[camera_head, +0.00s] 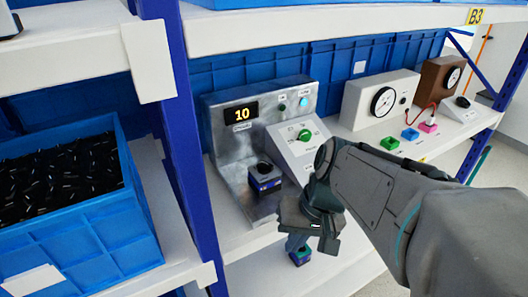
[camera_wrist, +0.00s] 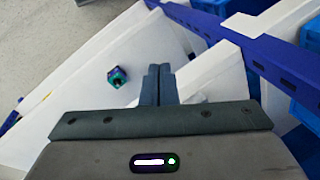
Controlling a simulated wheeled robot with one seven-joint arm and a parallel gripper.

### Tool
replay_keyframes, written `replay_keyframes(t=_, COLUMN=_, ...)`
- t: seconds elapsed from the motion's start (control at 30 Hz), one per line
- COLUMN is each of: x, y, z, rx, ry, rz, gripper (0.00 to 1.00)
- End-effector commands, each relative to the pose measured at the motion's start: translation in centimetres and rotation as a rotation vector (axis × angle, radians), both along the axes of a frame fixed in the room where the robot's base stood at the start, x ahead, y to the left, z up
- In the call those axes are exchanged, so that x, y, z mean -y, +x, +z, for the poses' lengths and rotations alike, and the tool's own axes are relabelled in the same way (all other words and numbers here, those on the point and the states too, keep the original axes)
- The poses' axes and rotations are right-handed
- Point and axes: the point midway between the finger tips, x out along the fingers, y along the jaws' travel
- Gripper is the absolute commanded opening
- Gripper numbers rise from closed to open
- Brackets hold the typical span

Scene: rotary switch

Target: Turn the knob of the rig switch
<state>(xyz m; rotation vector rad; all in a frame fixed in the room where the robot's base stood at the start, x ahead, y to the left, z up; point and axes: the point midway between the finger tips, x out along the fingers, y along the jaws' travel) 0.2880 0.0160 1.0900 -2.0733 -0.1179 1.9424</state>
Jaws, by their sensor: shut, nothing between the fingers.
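The rig (camera_head: 226,150) is a grey metal stand on the shelf with a lit display (camera_head: 242,114) reading 10. At its right is a sloped white switch box (camera_head: 283,148) with a green knob (camera_head: 304,134). My gripper (camera_head: 297,243) is shut and empty, pointing down in front of the shelf edge, below and apart from the knob. In the wrist view its two fingers (camera_wrist: 159,68) are together; the knob is not in that view. My arm covers part of the switch box's right side in the head view.
A dark blue block (camera_head: 264,178) sits on the rig's base. A small block (camera_head: 300,257) lies on the lower shelf and shows in the wrist view (camera_wrist: 117,76). Gauge boxes (camera_head: 378,96) stand right; a blue upright (camera_head: 180,130) and filled crate (camera_head: 100,215) stand left.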

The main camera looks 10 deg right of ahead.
Motion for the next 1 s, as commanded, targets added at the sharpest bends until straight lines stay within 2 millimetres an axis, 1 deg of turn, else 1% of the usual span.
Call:
replay_keyframes(t=0.03, x=-0.2, y=0.6, z=-1.3, rx=-0.048, ry=0.1, rz=-0.044, gripper=0.0)
replay_keyframes(t=0.1, x=-0.7, y=1.7, z=-1.6, rx=-0.081, ry=0.254, rz=-0.085, gripper=0.0)
replay_keyframes(t=0.17, x=-0.9, y=2.9, z=-1.5, rx=-0.087, ry=0.391, rz=-0.118, gripper=0.0)
replay_keyframes(t=0.27, x=-0.3, y=5.6, z=-0.8, rx=-0.047, ry=0.625, rz=-0.177, gripper=0.0)
replay_keyframes(t=0.3, x=0.3, y=6.7, z=-0.4, rx=-0.013, ry=0.715, rz=-0.201, gripper=0.0)
replay_keyframes(t=0.37, x=1.7, y=8.4, z=0.4, rx=0.052, ry=0.84, rz=-0.234, gripper=0.0)
replay_keyframes(t=0.4, x=2.7, y=9.4, z=0.9, rx=0.101, ry=0.914, rz=-0.255, gripper=0.0)
replay_keyframes(t=0.47, x=4.5, y=10.6, z=1.7, rx=0.181, ry=1.01, rz=-0.282, gripper=0.0)
replay_keyframes(t=0.5, x=5.7, y=11.3, z=2.2, rx=0.233, ry=1.063, rz=-0.299, gripper=0.0)
replay_keyframes(t=0.6, x=8.3, y=12.4, z=3.2, rx=0.347, ry=1.157, rz=-0.327, gripper=0.0)
replay_keyframes(t=0.73, x=10.1, y=13.1, z=4.0, rx=0.433, ry=1.215, rz=-0.347, gripper=0.0)
replay_keyframes(t=0.8, x=10.3, y=13.3, z=4.2, rx=0.45, ry=1.226, rz=-0.349, gripper=0.0)
replay_keyframes(t=0.87, x=9.9, y=13.7, z=4.3, rx=0.455, ry=1.23, rz=-0.349, gripper=0.0)
replay_keyframes(t=1.0, x=8.0, y=14.9, z=4.5, rx=0.452, ry=1.229, rz=-0.346, gripper=0.0)
